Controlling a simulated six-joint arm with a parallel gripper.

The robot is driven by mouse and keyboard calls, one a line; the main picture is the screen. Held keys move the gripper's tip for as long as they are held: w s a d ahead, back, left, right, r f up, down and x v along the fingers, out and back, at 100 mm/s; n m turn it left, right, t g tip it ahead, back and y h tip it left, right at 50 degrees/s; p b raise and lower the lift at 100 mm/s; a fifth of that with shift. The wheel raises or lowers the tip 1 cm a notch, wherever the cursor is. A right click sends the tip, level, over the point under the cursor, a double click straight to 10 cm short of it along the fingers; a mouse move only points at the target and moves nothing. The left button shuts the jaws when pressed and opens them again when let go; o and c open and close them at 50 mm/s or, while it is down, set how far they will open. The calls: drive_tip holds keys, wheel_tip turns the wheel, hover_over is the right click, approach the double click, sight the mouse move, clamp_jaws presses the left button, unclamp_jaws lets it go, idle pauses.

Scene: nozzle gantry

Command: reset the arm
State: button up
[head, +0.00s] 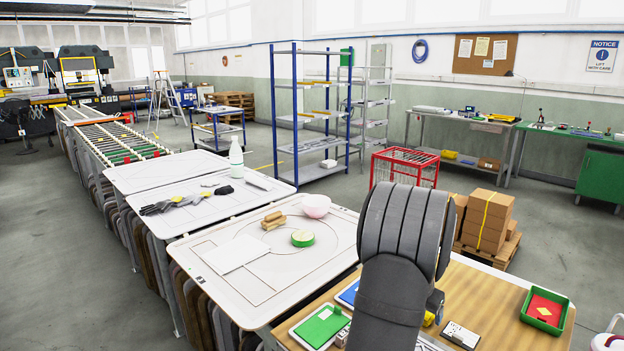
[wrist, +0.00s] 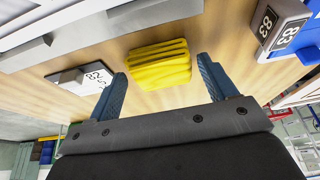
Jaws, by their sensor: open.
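My gripper (wrist: 160,78) shows in the wrist view with its two blue fingers spread apart. A ribbed yellow block (wrist: 160,63) appears between and beyond the fingertips, with a gap on each side, over the wood-grained tabletop. I cannot tell how far above the tabletop the fingers are. In the head view my grey arm stands over the wooden table (head: 500,290) at the front and hides most of the gripper. A bit of yellow (head: 429,319) shows beside the arm there.
On the table are a green tray with a red inside (head: 544,310), a white labelled block (head: 461,335) and a green-and-white panel (head: 319,328). In the wrist view, a grey block marked 83 (wrist: 283,22) is at upper right. White-topped tables (head: 215,285) run left, holding a bowl (head: 316,205) and tape (head: 303,238).

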drive_tip(key=v, duration=1.2)
drive_tip(key=x, duration=1.2)
drive_tip(key=shift+w+d+f, duration=0.1)
drive_tip(key=shift+f, duration=0.1)
wheel_tip(320, 180, up, 5)
drive_tip(key=shift+d+f, duration=0.1)
drive_tip(key=shift+d, duration=0.05)
drive_tip(key=s+d+r, duration=0.6)
drive_tip(key=s+r, duration=0.1)
drive_tip(key=s, duration=0.3)
drive_tip(key=s+a+f, duration=0.1)
drive_tip(key=f, duration=0.2)
drive_tip(key=s+a+f, duration=0.1)
drive_tip(key=a+f, duration=0.1)
drive_tip(key=f, duration=0.1)
drive_tip(key=s+a+f, duration=0.1)
drive_tip(key=f, duration=0.2)
drive_tip(key=shift+s+a+f, duration=0.25)
drive_tip(key=shift+a, duration=0.1)
drive_tip(key=shift+o, duration=0.2)
